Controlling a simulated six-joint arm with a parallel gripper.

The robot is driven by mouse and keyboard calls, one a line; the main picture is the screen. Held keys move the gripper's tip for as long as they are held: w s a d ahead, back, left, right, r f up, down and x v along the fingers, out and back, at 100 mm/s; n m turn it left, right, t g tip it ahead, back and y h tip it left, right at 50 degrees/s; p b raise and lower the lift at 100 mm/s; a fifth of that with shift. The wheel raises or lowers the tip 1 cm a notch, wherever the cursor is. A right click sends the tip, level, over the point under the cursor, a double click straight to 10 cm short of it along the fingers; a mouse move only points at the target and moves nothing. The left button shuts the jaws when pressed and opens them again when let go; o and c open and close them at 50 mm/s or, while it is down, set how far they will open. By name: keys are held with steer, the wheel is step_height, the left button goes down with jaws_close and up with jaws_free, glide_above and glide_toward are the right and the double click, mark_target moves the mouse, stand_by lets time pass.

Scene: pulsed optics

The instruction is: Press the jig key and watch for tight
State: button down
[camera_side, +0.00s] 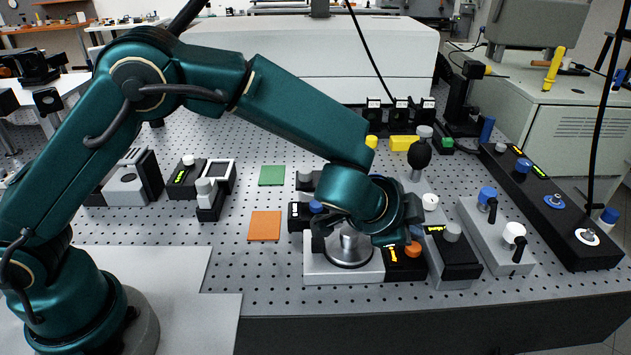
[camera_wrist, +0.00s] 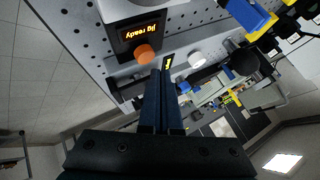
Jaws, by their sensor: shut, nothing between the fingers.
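The orange jig key (camera_side: 412,250) is a round knob on a small black box beside the white jig base (camera_side: 314,268), which bears a metal cylinder (camera_side: 348,250). In the wrist view the orange key (camera_wrist: 144,54) sits below a lit display (camera_wrist: 139,31) that reads "jig ready". My gripper (camera_wrist: 160,74) is shut and empty, its fingertips just right of and below the key in that picture. Whether they touch it I cannot tell. In the side view my gripper (camera_side: 413,222) is close above the key, partly hidden by my wrist.
A grey box with a yellow-lit display (camera_side: 452,234) stands right of the key. Further right are a grey panel with blue and white knobs (camera_side: 490,220) and a long black panel (camera_side: 560,215). Orange (camera_side: 265,225) and green (camera_side: 272,176) squares lie flat on the perforated table at left.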

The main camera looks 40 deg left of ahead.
mark_target(408, 249)
steer(key=shift+f, duration=0.15)
stand_by(0.4)
steer(key=shift+f, duration=0.35)
steer(key=shift+f, duration=0.65)
stand_by(1.0)
steer(key=shift+r, duration=1.1)
step_height(408, 249, up, 6)
stand_by(0.5)
